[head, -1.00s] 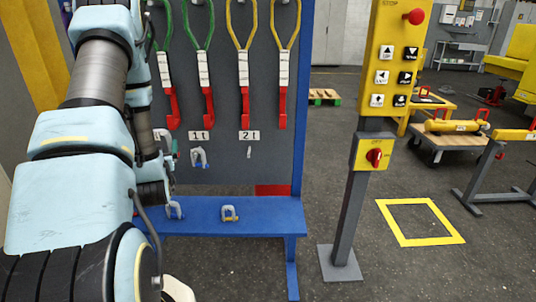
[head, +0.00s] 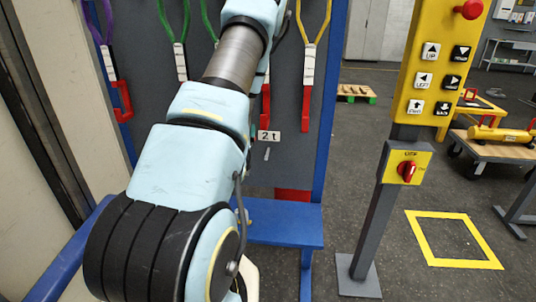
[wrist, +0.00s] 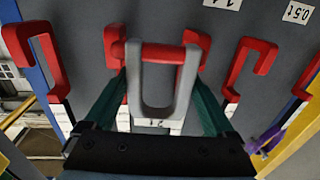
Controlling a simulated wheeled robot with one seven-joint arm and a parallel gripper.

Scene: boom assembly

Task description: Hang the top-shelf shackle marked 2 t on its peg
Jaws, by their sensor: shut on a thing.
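In the wrist view my gripper (wrist: 160,72) is shut on a grey U-shaped shackle (wrist: 184,82) with a red pin (wrist: 163,52). The shackle sits between the green fingers, in front of the grey board.
Slings with red hooks (head: 307,98) hang on the board. A blue shelf (head: 283,227) juts out below. A yellow control box (head: 437,65) on a grey post (head: 368,215) stands to the right. The wrist view also shows a 0.5 t label (wrist: 296,12).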

